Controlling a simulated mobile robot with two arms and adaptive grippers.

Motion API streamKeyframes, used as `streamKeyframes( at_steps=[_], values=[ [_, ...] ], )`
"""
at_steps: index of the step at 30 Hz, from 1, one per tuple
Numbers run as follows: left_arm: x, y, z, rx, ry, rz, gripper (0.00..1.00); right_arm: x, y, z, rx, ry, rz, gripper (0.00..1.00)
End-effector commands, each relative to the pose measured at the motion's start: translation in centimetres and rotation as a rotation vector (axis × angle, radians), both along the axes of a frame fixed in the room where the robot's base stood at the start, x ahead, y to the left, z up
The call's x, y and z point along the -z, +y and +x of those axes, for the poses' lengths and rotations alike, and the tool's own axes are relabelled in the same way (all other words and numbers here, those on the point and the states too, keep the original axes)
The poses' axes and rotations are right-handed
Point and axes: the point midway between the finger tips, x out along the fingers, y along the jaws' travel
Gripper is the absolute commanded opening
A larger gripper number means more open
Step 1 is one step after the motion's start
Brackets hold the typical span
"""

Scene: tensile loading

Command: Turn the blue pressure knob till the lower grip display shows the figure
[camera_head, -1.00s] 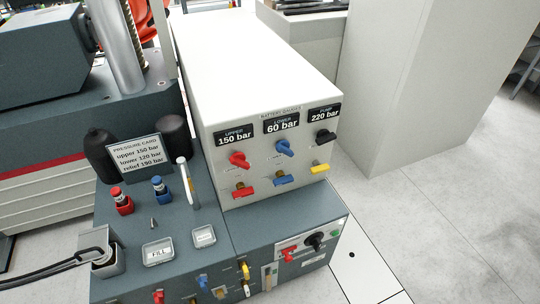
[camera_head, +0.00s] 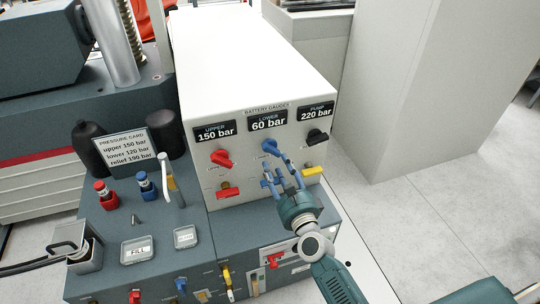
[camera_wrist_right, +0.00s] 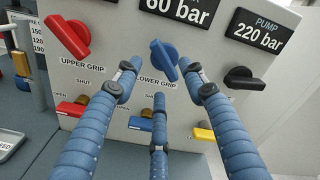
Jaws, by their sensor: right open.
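The blue pressure knob (camera_head: 270,147) is on the front of the white gauge box, below the lower grip display (camera_head: 268,121), which reads 60 bar. In the right wrist view the knob (camera_wrist_right: 164,60) is tilted, and the display (camera_wrist_right: 185,10) is cut off at the top. My right gripper (camera_head: 281,174) is open and empty, in front of the panel just below the knob. In the wrist view its three blue fingers (camera_wrist_right: 161,82) spread around and below the knob, with no clear contact. The pressure card (camera_head: 122,152) reads upper 150, lower 120, relief 190 bar. My left gripper is out of view.
A red knob (camera_head: 221,159) under the upper display and a black knob (camera_head: 316,137) under the pump display flank the blue one. Red and yellow (camera_head: 312,171) valve handles sit below; the blue one is partly hidden by my fingers. Open floor lies to the right.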

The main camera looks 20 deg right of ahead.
Motion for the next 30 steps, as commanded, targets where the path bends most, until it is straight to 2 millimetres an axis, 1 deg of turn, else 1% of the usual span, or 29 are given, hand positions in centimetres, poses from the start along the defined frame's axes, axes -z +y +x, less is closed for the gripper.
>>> streamKeyframes(
  at_steps=[1,3,6,9,14,21,22,23,24,26,27,28,30],
  values=[
    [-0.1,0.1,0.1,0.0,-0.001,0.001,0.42,-0.2,0.1,1.1,0.0,-0.001,-0.001,0.42],
    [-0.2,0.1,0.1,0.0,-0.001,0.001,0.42,-0.1,0.1,2.4,-0.001,-0.001,-0.001,0.42],
    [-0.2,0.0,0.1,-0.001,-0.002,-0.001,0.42,0.0,0.2,3.9,-0.001,0.0,-0.002,0.42],
    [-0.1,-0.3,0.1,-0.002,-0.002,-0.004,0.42,0.0,0.2,4.9,-0.001,0.0,-0.002,0.42],
    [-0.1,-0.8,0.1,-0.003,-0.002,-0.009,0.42,0.1,0.2,5.7,-0.001,0.001,-0.003,0.42],
    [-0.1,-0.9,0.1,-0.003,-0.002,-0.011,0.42,0.1,0.2,5.7,-0.001,0.001,-0.002,0.42],
    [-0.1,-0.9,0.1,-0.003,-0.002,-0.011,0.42,0.1,0.2,5.7,0.0,0.001,-0.002,0.38],
    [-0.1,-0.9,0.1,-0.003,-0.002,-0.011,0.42,0.1,0.2,5.7,-0.001,0.001,-0.002,0.32],
    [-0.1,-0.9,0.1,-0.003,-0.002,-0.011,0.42,0.1,0.2,5.7,-0.001,0.001,-0.003,0.24],
    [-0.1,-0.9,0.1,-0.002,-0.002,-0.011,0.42,0.1,0.2,5.7,-0.001,0.001,-0.003,0.12],
    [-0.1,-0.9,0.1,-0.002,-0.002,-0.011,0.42,0.1,0.2,5.7,-0.001,0.001,-0.003,0.04],
    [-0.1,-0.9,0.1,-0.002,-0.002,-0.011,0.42,0.1,0.2,5.7,-0.001,0.001,-0.003,0.0],
    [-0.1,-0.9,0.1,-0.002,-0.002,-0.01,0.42,0.1,0.2,5.7,-0.001,0.002,-0.003,0.0]
  ],
)
